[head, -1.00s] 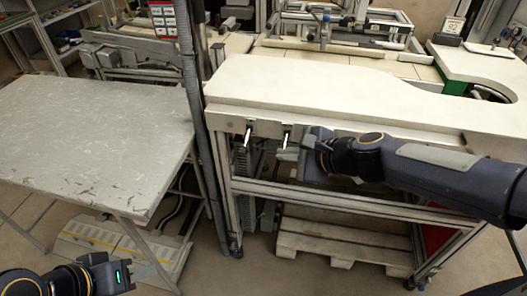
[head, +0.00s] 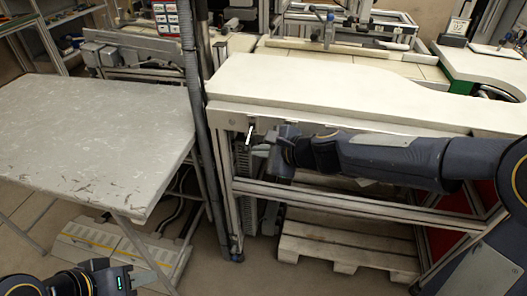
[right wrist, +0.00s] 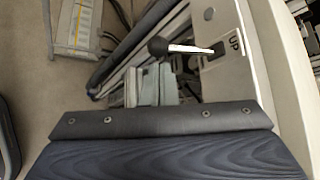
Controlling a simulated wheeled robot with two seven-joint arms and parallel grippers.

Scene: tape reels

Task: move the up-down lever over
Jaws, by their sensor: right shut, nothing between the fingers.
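The up-down lever is a pale rod with a black ball knob, on a plate marked UP; it shows in the right wrist view (right wrist: 187,49). My right gripper (head: 262,148) is shut and empty, just right of this lever; contact cannot be told. In the right wrist view the gripper's fingers (right wrist: 152,80) are close below the knob. The second lever is hidden behind my right gripper and arm. My left gripper (head: 143,278) is low at the left; its jaws are unclear.
The white bench top (head: 300,85) lies above and behind my right arm. A grey table (head: 90,140) stands at the left, with a dark post (head: 195,110) between them. A wooden pallet (head: 345,245) is on the floor under the bench.

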